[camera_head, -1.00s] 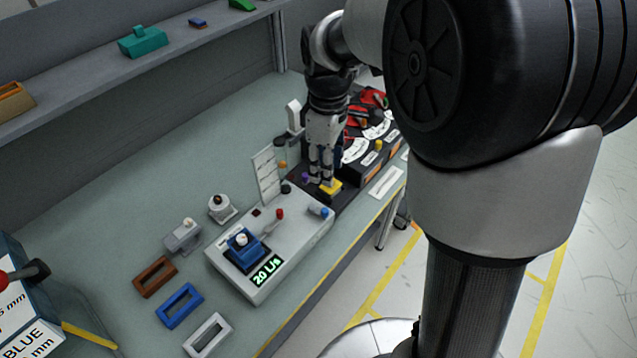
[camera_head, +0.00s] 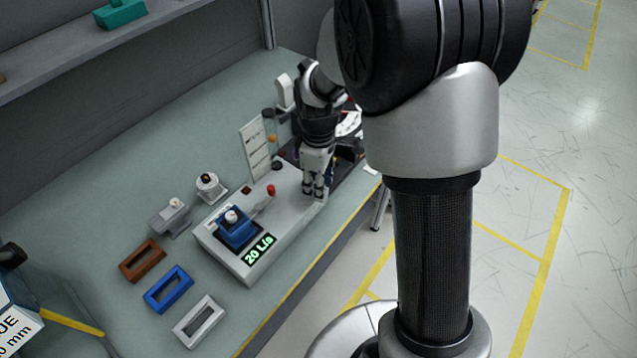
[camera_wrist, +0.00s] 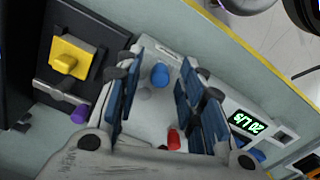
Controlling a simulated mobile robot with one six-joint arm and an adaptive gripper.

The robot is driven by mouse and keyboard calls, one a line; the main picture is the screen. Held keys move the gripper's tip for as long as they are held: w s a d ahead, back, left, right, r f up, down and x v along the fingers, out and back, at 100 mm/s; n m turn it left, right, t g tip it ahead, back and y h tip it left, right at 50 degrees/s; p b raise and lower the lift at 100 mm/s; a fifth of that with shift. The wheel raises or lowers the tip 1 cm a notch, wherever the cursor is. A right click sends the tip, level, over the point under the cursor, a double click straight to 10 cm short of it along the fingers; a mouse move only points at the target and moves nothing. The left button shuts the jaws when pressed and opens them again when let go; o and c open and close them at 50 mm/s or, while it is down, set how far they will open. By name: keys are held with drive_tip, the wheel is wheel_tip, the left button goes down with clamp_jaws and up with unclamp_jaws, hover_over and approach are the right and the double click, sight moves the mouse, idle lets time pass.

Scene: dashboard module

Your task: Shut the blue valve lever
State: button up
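The blue valve lever shows in the wrist view as a round blue knob (camera_wrist: 160,75) on the light grey panel (camera_wrist: 150,110). My gripper (camera_wrist: 162,72) is open, with dark finger pads to the left and right of the knob, and no contact is visible. In the head view my gripper (camera_head: 314,194) points down over the right end of the panel (camera_head: 275,228) and hides the blue knob. A red-tipped lever (camera_head: 270,191) stands to the left of my gripper; its red tip also shows in the wrist view (camera_wrist: 173,139). The panel's display (camera_head: 259,250) reads 20 L/s.
A blue block with a white knob (camera_head: 235,226) sits on the panel's left part. An upright white label board (camera_head: 254,150) stands behind. Brown, blue and white frames (camera_head: 199,321) lie front left.

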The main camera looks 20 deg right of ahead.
drive_tip(key=shift+c, duration=0.5)
clamp_jaws()
drive_tip(key=m, duration=0.1)
drive_tip(key=a+m+p, duration=0.1)
drive_tip(key=shift+s+r+m, duration=0.1)
drive_tip(key=shift+s+m, duration=0.15)
drive_tip(key=shift+m, duration=0.15)
drive_tip(key=m, duration=0.1)
drive_tip(key=a+m+p, duration=0.1)
drive_tip(key=m, duration=0.2)
drive_tip(key=shift+s+a, duration=0.15)
drive_tip(key=shift+a, duration=0.1)
drive_tip(key=m, duration=0.2)
drive_tip(key=a+m+p, duration=0.1)
drive_tip(key=m, duration=0.1)
drive_tip(key=a+m, duration=0.1)
drive_tip(key=shift+w+m+p, duration=0.25)
drive_tip(key=shift+m+p, duration=0.1)
drive_tip(key=shift+m, duration=0.05)
drive_tip(key=m, duration=0.2)
drive_tip(key=w+a+m+p, duration=0.1)
drive_tip(key=m, duration=0.2)
drive_tip(key=shift+w+a, duration=0.15)
drive_tip(key=shift+m, duration=0.3)
